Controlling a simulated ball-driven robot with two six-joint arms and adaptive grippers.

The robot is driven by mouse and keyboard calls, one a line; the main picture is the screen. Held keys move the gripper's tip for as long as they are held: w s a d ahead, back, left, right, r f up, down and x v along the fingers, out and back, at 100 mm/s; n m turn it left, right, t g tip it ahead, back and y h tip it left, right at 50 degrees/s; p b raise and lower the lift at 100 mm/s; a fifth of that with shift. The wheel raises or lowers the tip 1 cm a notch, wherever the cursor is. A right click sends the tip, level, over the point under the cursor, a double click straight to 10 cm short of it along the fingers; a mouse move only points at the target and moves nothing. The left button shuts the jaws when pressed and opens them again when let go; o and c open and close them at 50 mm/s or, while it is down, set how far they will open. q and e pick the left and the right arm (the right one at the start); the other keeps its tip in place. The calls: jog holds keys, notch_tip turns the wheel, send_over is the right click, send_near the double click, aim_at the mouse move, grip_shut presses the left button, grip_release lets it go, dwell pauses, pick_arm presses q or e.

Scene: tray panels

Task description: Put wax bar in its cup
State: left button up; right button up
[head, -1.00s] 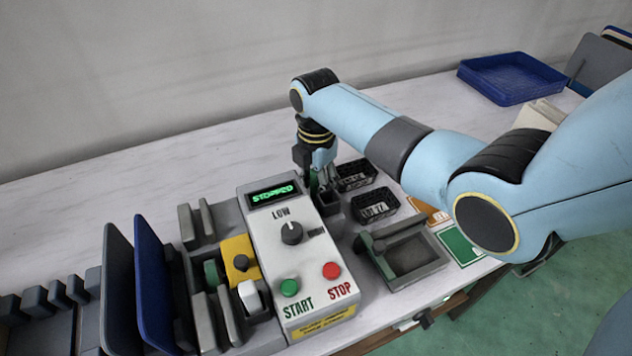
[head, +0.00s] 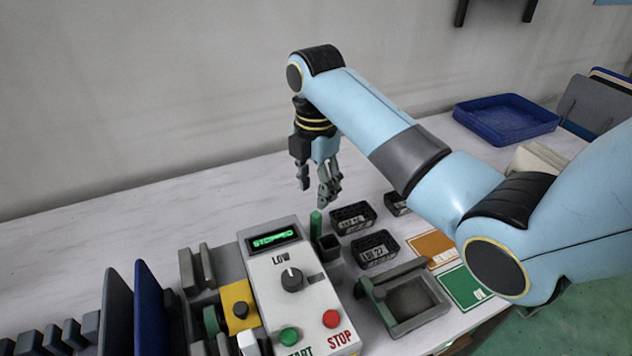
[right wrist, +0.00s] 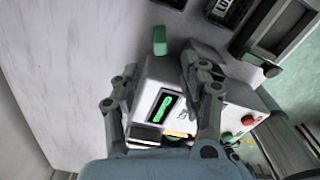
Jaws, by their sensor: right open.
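The wax bar looks to be the green upright bar (head: 316,224) behind the control box in the head view. It also shows in the right wrist view (right wrist: 160,42), beyond my fingertips. A small dark square cup (head: 329,247) stands close beside it. I cannot tell whether the bar's foot is in a holder or touches the cup. My right gripper (head: 314,196) is open and empty above the bar, pointing down, with its fingers apart in the right wrist view (right wrist: 160,66). My left gripper is out of view.
The white control box (head: 300,300) reads STOPPED. Black crates (head: 376,250), a grey tray (head: 415,301), and orange (head: 433,248) and green (head: 464,287) cards lie to the right. A blue tray (head: 505,120) is farther back.

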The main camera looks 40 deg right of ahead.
notch_tip(320, 180, up, 3)
jog(key=p, duration=0.2)
send_over(316, 214)
jog(key=f, duration=0.5)
jog(key=shift+w+d+f, duration=0.2)
jog(key=shift+d, duration=0.2)
jog(key=shift+s+a+f, duration=0.1)
jog(key=shift+a+f, duration=0.1)
jog(key=shift+f, duration=1.2)
jog(key=shift+s+a+f, duration=0.1)
jog(key=shift+a+f, duration=0.05)
jog(key=shift+f, duration=1.2)
grip_shut()
